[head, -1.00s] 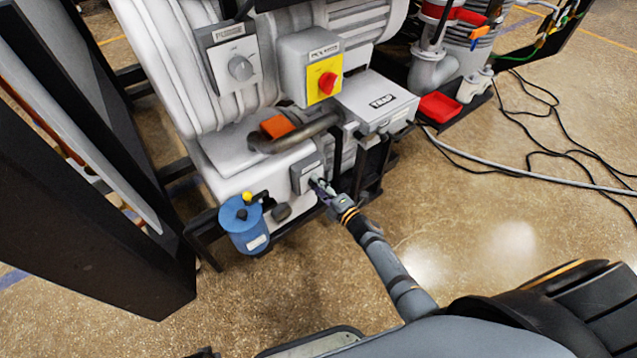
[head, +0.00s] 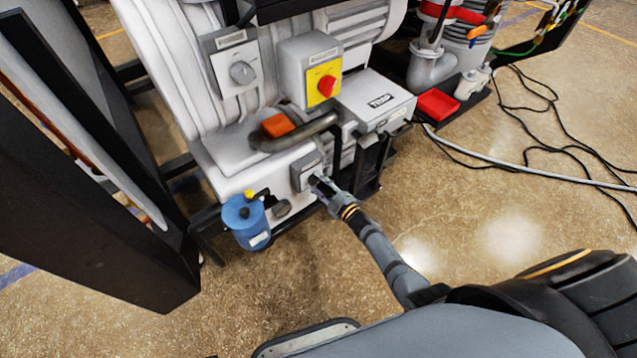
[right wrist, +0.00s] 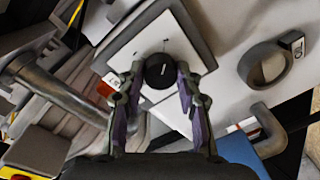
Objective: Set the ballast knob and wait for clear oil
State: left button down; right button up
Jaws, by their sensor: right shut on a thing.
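A small black round knob (right wrist: 160,70) sits on a pale square plate (right wrist: 185,47) in the right wrist view. The same plate (head: 301,172) shows low on the pump's front in the head view, with the knob mostly hidden by my gripper. My right gripper (head: 317,183) is shut on this knob, one finger on each side. Beside the plate, a short dark round fitting (head: 281,208) sticks out; it appears as a thick grey ring (right wrist: 245,72) in the wrist view. I cannot tell the oil's clarity. My left gripper is out of view.
A blue canister (head: 246,225) with a yellow top stands left of the plate. Above are a grey dial (head: 241,73), a red switch (head: 326,86) on yellow, and a trap box (head: 372,98). A dark post stands left; cables lie right. Floor in front is open.

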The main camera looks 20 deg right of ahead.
dwell(0.4)
jog(key=o, duration=1.1)
jog(key=shift+o, duration=0.2)
jog(key=v, duration=1.2)
jog(key=shift+d, duration=0.1)
